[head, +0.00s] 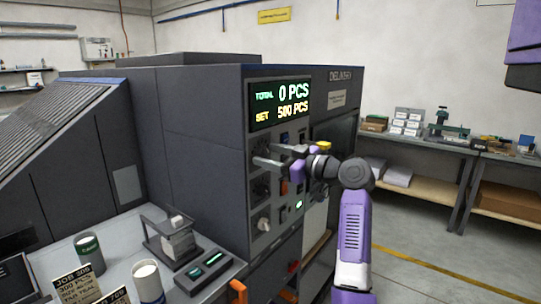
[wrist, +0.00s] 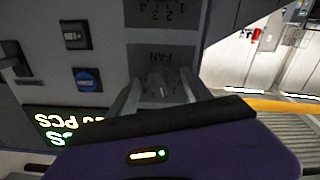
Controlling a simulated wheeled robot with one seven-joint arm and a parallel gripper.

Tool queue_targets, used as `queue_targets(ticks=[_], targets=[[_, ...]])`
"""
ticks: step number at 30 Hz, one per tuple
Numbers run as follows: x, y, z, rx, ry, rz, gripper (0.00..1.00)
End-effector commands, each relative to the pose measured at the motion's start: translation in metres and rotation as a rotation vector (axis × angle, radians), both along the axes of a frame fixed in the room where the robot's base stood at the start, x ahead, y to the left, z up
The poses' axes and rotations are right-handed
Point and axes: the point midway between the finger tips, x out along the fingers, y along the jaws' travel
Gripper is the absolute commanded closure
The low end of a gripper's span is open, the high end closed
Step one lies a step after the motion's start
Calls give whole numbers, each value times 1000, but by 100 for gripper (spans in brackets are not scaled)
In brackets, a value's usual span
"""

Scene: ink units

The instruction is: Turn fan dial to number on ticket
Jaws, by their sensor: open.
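The fan dial (wrist: 160,82) is a grey knob on a dark plate under the upside-down word FAN in the wrist view. My gripper (wrist: 160,92) is open, with one finger on each side of the knob; I cannot tell if they touch it. In the head view my gripper (head: 272,156) is at the machine's control panel and hides the dial behind it. A second ticket (head: 116,297) is partly cut off.
The display (head: 280,103) reads total 0 PCS and set 500 PCS. Another dial (head: 262,187) and a pale knob (head: 264,224) sit lower on the panel. A blue button (wrist: 87,79) is beside the fan dial. Cans (head: 148,282) stand on the front table. Floor at right is clear.

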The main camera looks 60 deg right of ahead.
Motion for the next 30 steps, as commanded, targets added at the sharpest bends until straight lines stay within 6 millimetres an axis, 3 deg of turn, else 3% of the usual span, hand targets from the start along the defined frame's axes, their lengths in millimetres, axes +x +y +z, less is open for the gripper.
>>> queue_targets(ticks=[1,9,10,20,30], targets=[[0,0,0,0,0,0,44],[0,0,0,0,0,0,98],[0,0,0,0,0,0,100],[0,0,0,59,-8,1,100],[0,1,1,277,-38,2,100]])
